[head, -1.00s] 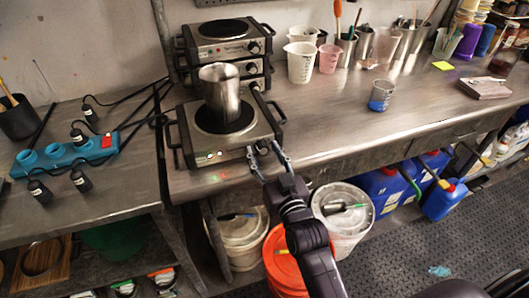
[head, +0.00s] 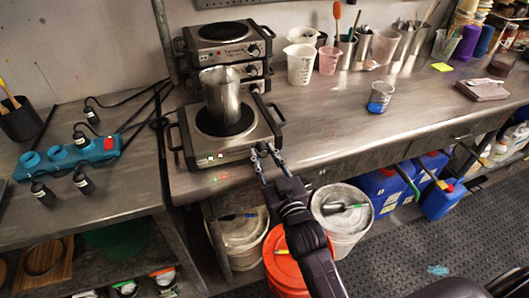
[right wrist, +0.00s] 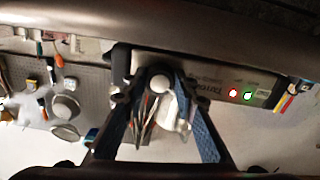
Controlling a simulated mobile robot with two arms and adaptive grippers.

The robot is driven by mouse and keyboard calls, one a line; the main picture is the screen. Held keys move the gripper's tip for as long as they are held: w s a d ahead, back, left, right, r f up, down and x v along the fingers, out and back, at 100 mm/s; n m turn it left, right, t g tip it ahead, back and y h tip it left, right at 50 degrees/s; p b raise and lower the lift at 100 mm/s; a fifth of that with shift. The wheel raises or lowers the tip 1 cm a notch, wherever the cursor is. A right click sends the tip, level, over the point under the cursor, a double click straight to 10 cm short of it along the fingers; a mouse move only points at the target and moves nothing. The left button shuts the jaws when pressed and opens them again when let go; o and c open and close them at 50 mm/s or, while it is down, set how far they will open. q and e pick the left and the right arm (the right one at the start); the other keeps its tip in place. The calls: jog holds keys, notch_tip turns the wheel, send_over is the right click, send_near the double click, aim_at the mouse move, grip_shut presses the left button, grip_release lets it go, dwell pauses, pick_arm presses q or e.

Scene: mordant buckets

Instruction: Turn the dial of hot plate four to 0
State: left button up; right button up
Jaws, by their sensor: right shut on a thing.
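The front hot plate (head: 175,138) stands at the bench's left end with a steel pot (head: 221,96) on its dark burner. A red and a green light show on its front panel; I cannot read which plate number it is. My right gripper (head: 266,151) is at the right end of that panel, shut on the dial. In the right wrist view the pale round dial (right wrist: 160,83) sits between the blue-grey fingers, beside the panel with its lit lamps. The dial's pointer and marks cannot be made out. My left gripper is not in view.
More hot plates (head: 222,31) are stacked behind. A blue power strip (head: 66,157) with a red switch lies on the left table. Beakers and tool cups (head: 301,63) line the back. Lidded buckets (head: 343,213) and blue jugs stand below the bench.

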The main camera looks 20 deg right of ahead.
jog(key=shift+r+n+p, duration=0.15)
jog(key=shift+n+p, duration=0.55)
jog(key=shift+n, duration=0.5)
jog(key=shift+n+p, duration=0.55)
jog(key=shift+n, duration=0.85)
jog(key=o, duration=1.2)
jog(key=shift+c, duration=0.2)
jog(key=s, duration=1.2)
jog(key=shift+d, duration=0.2)
